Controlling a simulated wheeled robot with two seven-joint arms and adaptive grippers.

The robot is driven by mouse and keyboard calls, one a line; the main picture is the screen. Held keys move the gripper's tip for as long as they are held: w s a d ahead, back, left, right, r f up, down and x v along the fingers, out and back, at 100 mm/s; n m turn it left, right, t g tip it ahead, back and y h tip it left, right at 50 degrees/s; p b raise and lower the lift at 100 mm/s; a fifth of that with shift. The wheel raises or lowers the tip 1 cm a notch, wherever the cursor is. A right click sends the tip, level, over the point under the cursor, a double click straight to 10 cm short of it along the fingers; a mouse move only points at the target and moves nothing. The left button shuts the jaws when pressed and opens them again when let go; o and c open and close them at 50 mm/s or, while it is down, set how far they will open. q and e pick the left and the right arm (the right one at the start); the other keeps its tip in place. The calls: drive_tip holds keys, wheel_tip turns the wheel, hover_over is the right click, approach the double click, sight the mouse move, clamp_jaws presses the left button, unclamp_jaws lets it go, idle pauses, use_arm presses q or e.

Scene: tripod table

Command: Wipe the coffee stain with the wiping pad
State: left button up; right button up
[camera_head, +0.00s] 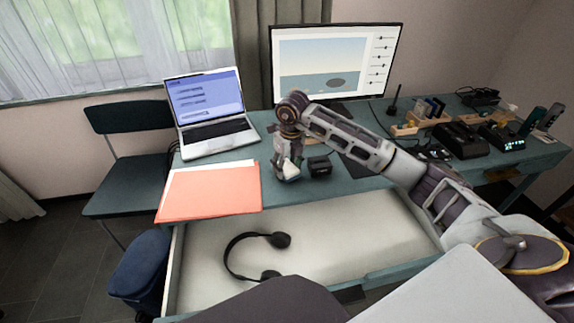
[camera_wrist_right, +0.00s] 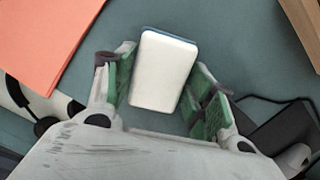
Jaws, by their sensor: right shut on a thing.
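The wiping pad (camera_wrist_right: 163,72), a white block with a thin blue edge, sits between the green fingertips of my right gripper (camera_wrist_right: 168,88) in the right wrist view. The right gripper is shut on it. In the head view my right gripper (camera_head: 288,172) points down at the desk (camera_head: 350,184), just right of the orange folder and left of a small black box. I cannot tell whether the pad touches the desk. No coffee stain can be made out in either view. My left gripper is not in view.
The orange folder (camera_head: 210,195) and the open laptop (camera_head: 212,130) lie left of the gripper. A small black box (camera_head: 320,166) is close on its right. The monitor (camera_head: 335,62) stands behind. An open drawer (camera_head: 340,228) with headphones (camera_head: 270,240) is in front.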

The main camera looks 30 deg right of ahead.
drive_tip(key=shift+f+b, duration=0.35)
drive_tip(key=shift+f, duration=0.3)
idle(0.4)
drive_tip(key=shift+d, duration=0.15)
drive_tip(key=shift+s+d, duration=0.2)
drive_tip(key=shift+d, duration=0.55)
drive_tip(key=shift+s+d, duration=0.2)
drive_tip(key=shift+d, duration=0.5)
drive_tip(key=shift+d+r, duration=0.1)
drive_tip(key=shift+d, duration=0.35)
drive_tip(key=shift+d+r, duration=0.1)
drive_tip(key=shift+w+r, duration=0.1)
drive_tip(key=shift+a+p, duration=0.35)
drive_tip(key=shift+a, duration=0.55)
drive_tip(key=shift+w+a, duration=0.15)
drive_tip(key=shift+a, duration=0.45)
drive_tip(key=shift+w+a, duration=0.15)
drive_tip(key=shift+a, duration=0.4)
